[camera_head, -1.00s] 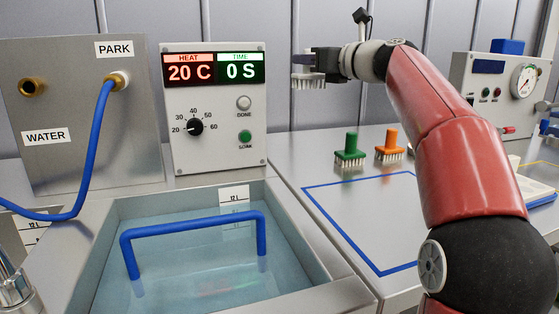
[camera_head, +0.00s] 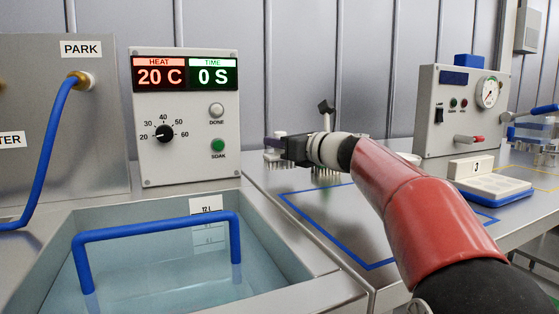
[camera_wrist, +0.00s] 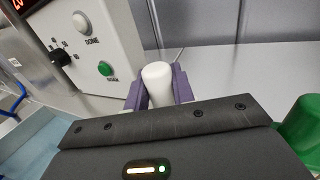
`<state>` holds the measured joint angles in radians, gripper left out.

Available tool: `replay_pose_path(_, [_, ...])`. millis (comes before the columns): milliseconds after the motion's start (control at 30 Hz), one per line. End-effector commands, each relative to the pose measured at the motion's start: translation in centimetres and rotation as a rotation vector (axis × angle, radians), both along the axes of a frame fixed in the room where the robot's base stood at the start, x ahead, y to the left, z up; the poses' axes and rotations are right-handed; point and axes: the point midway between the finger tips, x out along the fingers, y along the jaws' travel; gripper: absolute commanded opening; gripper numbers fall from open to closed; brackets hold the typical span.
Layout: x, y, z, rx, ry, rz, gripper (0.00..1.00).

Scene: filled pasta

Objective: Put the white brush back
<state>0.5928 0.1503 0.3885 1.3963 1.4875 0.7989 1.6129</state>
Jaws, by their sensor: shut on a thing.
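My gripper (camera_head: 275,149) is shut on the white brush (camera_head: 272,157), beside the control panel's right side. In the wrist view, the brush's white handle (camera_wrist: 157,86) stands between the two purple fingers of my gripper (camera_wrist: 158,90). In the head view, its bristles point down close to the counter; I cannot tell whether they touch it. A green handle (camera_wrist: 302,132) shows at the right edge of the wrist view, close to my gripper. In the head view, the green and orange brushes are mostly hidden behind my gripper and wrist.
The control panel (camera_head: 187,117) stands left of my gripper, above a water basin with a blue handle (camera_head: 155,226). A blue outline (camera_head: 318,233) marks the counter's front. A gauge box (camera_head: 455,112) and a white-topped blue tray (camera_head: 493,188) stand at the right.

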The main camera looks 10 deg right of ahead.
Motion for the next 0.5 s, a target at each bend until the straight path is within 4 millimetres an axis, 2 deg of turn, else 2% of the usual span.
replay_pose_path(33, [0.0, -0.1, -1.3, 0.003, 0.003, -0.001, 0.00])
replay_pose_path(133, [0.0, 0.0, -2.5, 0.001, 0.002, 0.000, 0.00])
replay_pose_path(500, [0.0, 0.0, -2.9, 0.001, 0.001, 0.000, 0.00])
